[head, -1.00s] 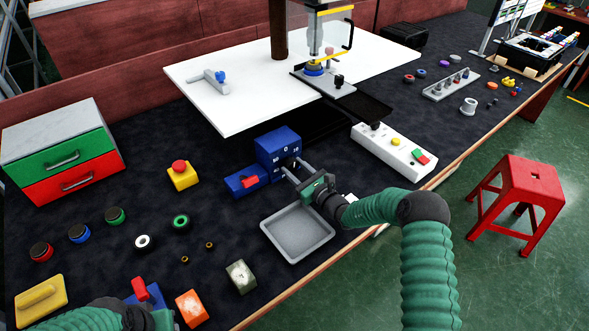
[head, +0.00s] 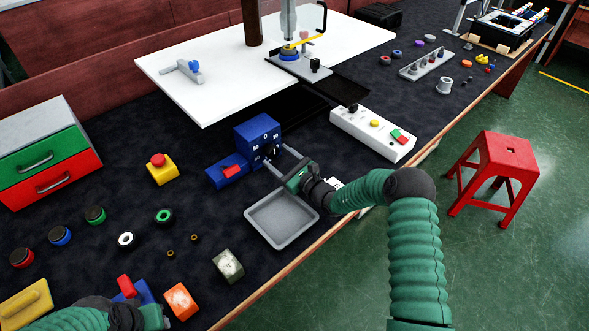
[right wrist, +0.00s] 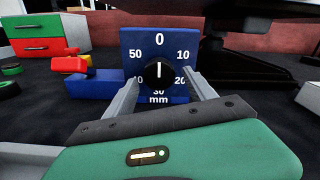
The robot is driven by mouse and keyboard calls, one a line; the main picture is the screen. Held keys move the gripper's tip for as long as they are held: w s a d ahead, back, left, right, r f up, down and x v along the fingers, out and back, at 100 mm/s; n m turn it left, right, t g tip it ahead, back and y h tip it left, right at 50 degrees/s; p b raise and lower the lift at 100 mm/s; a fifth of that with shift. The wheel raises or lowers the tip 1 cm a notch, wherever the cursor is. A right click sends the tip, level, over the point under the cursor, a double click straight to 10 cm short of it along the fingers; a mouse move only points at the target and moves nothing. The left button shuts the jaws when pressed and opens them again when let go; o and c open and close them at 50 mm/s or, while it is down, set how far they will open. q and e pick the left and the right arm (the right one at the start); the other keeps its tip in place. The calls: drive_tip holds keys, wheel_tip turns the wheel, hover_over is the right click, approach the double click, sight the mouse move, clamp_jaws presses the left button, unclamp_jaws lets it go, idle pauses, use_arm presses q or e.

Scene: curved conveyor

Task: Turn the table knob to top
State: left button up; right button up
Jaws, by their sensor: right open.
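The knob (right wrist: 158,73) is a round black dial on a blue box (right wrist: 135,40) with a scale from 0 at the top to 30 mm at the bottom. Its white mark points straight up at the 0. In the head view the blue box (head: 256,128) stands at the middle of the table, its knob partly hidden. My right gripper (head: 274,159) is open in front of it. In the right wrist view my right gripper's fingers (right wrist: 160,84) are on either side of the knob; contact cannot be told. My left gripper (head: 160,316) is at the lower left edge, its fingers not clear.
A grey tray (head: 250,222) lies just below my right gripper. A blue block with a red switch (head: 230,171) sits left of the knob box. A white button panel (head: 350,124) is at its right. A red stool (head: 507,150) stands off the table.

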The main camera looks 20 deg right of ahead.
drive_tip(key=p+v, duration=0.1)
drive_tip(key=v, duration=1.4)
drive_tip(key=shift+s+d, duration=0.1)
